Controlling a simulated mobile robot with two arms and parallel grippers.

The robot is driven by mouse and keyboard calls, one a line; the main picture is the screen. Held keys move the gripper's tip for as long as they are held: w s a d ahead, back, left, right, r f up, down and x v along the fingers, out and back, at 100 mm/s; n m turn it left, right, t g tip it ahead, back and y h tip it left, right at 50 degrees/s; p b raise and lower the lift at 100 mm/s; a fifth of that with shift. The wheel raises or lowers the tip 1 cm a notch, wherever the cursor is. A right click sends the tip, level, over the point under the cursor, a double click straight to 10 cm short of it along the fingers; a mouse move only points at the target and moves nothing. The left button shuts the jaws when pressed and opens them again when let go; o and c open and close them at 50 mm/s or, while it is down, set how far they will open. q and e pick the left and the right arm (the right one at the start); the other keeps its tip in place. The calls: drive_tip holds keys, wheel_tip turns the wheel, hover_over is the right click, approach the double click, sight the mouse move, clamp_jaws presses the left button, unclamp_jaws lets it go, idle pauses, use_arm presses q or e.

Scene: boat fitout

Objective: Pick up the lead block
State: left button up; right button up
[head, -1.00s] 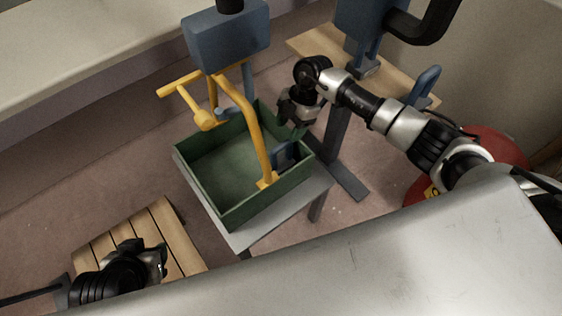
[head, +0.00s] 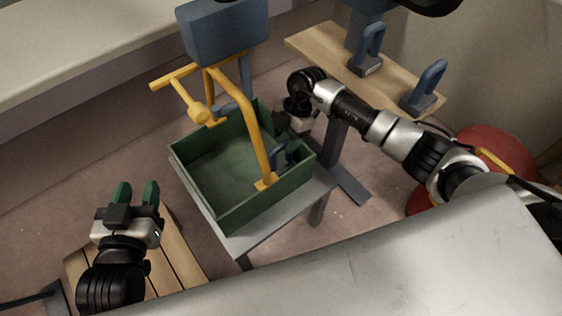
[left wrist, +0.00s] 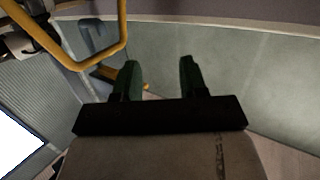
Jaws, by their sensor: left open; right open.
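Blocks with blue handles and dark bases are in the head view; I cannot tell which one the task means. One (head: 284,157) is inside the green bin (head: 240,219), at its right side, partly hidden by a yellow tube. Two more, one nearer the back (head: 369,50) and one nearer the front (head: 426,88), stand on the wooden shelf. My right gripper (head: 291,137) is at the bin's back right edge, above the block there, its fingers mostly hidden. My left gripper (head: 136,192) is open and empty, left of the bin; its green fingers also show in the left wrist view (left wrist: 160,76).
A yellow tubular frame (head: 252,122) below a blue box (head: 225,33) reaches into the bin. The bin stands on a grey table (head: 262,236). A slatted wooden surface (head: 187,262) lies under my left arm. A red rounded object (head: 500,150) is at the right.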

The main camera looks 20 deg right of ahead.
sight(282, 144)
drive_tip(key=b+x, duration=0.2)
drive_tip(key=shift+a+f, duration=0.15)
drive_tip(key=shift+f, duration=0.25)
use_arm(q)
wheel_tip(282, 144, up, 8)
drive_tip(key=d+t+h, duration=0.1)
drive_tip(key=t+h, duration=0.1)
drive_tip(key=t, duration=0.5)
drive_tip(key=shift+s+h, duration=0.3)
drive_tip(key=shift+s, duration=0.1)
use_arm(e)
drive_tip(key=shift+f, duration=0.1)
use_arm(q)
drive_tip(key=shift+d+f, duration=0.1)
use_arm(e)
clamp_jaws()
